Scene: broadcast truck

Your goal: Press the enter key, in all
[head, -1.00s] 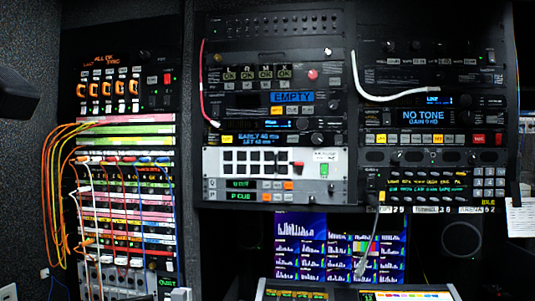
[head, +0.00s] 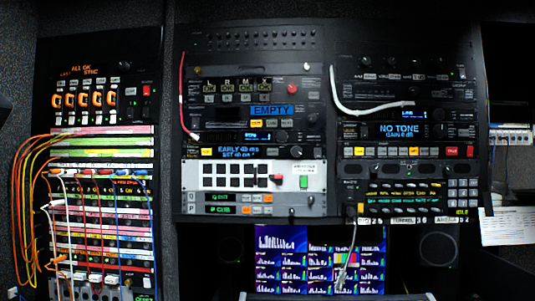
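A small keypad of pale keys (head: 463,194) sits at the lower right of the right-hand equipment rack, beside a unit with yellow text lines (head: 403,195). The key labels are too small to read, so I cannot tell which key is enter. No key is visibly held down. Neither of my grippers shows in the head view.
A left rack (head: 97,72) carries orange, white, red and blue patch cables (head: 28,190). A middle rack (head: 255,40) has a hanging red cable (head: 182,95). A white cable (head: 365,110) crosses the right rack. Below is a monitor (head: 320,262); paper (head: 508,226) hangs right.

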